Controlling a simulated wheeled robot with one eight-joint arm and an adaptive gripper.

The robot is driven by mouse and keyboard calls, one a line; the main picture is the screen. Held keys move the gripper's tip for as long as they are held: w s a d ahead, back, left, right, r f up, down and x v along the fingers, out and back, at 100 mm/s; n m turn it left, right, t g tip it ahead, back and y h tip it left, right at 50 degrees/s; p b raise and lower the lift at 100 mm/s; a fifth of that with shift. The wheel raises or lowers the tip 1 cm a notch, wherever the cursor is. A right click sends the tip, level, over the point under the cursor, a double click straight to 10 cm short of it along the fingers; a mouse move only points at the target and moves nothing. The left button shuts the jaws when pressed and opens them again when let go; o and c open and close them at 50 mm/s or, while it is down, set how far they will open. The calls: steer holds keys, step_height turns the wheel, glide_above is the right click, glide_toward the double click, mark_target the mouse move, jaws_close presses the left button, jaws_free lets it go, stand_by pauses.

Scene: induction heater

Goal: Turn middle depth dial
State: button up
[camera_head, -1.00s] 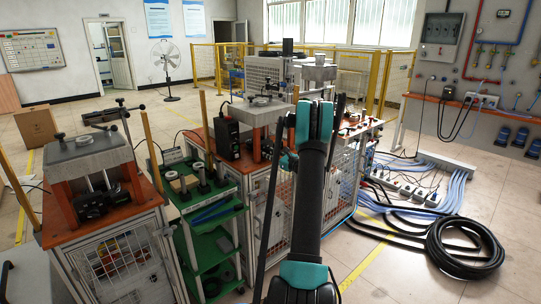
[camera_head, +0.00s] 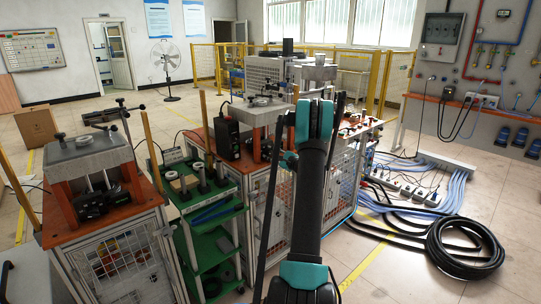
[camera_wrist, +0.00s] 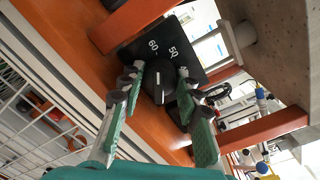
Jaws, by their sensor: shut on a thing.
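The depth dial (camera_wrist: 158,88) is a black knob with a white pointer line on a black plate (camera_wrist: 124,47). The numbers 60 and 50 show on the plate beyond it in the wrist view. My gripper (camera_wrist: 158,80) has a dark-tipped, green-backed finger on each side of the knob and is shut on it. In the head view my own arm hides the dial and the fingertips.
An orange work surface (camera_wrist: 85,45) lies around the dial, with a wire mesh (camera_wrist: 25,95) at left. In the head view, a green cart (camera_head: 215,198) and another press station (camera_head: 90,160) stand left. A black hose coil (camera_head: 465,248) lies on the floor at right.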

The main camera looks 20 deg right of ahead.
steer(key=shift+n, duration=0.9)
steer(key=o, duration=1.2)
steer(key=shift+c, duration=0.2)
steer(key=shift+s, duration=0.1)
steer(key=v, duration=0.8)
steer(key=shift+r, duration=0.1)
